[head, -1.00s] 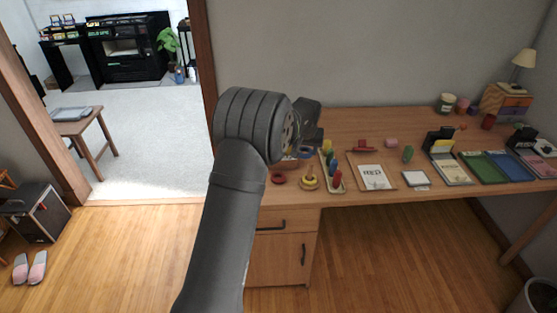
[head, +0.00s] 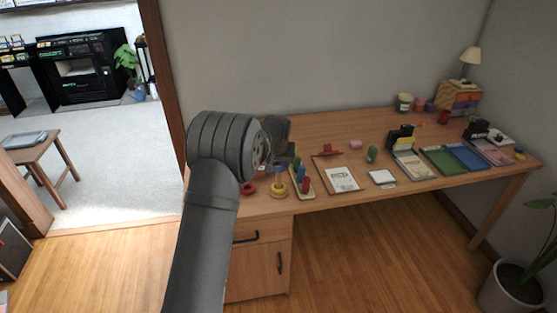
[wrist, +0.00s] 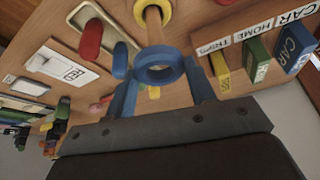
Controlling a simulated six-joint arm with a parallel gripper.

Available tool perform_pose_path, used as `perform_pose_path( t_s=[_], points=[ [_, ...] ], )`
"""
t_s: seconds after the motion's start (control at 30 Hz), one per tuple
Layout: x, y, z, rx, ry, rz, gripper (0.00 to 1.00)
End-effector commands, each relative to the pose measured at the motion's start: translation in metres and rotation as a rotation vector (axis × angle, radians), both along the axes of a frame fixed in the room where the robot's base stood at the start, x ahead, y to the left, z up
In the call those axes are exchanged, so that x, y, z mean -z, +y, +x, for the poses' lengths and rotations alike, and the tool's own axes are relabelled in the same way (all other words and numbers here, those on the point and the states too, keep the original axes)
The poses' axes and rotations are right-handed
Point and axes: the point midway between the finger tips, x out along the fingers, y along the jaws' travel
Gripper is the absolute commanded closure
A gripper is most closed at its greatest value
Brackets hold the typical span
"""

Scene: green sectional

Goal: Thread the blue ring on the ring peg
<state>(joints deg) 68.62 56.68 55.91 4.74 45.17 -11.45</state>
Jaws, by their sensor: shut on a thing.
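The blue ring (wrist: 158,69) is held between the tips of my gripper (wrist: 160,80) in the wrist view. The ring peg (wrist: 153,25) is a wooden post with a yellow ring (wrist: 152,8) around its foot. The post's tip end lines up with the blue ring; I cannot tell whether it is inside the hole. In the head view the ring peg with its yellow ring (head: 278,190) stands near the desk's front left, and the blue ring (head: 281,170) shows just above it. My gripper's fingers are mostly hidden there by my wrist.
A red ring (head: 248,188) lies left of the peg. A notepad board (head: 342,179), a white pad (head: 382,177) and a green piece (head: 372,153) lie farther right. The desk's front edge is near.

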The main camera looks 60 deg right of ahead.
Motion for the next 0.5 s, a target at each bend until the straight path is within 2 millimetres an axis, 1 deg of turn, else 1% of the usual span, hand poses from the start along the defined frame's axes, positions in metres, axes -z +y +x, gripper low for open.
perform_pose_path(
  t_s=[0.5],
  points=[
    [0.027,0.0,0.0,0.0,0.001,0.001,0.71]
  ],
)
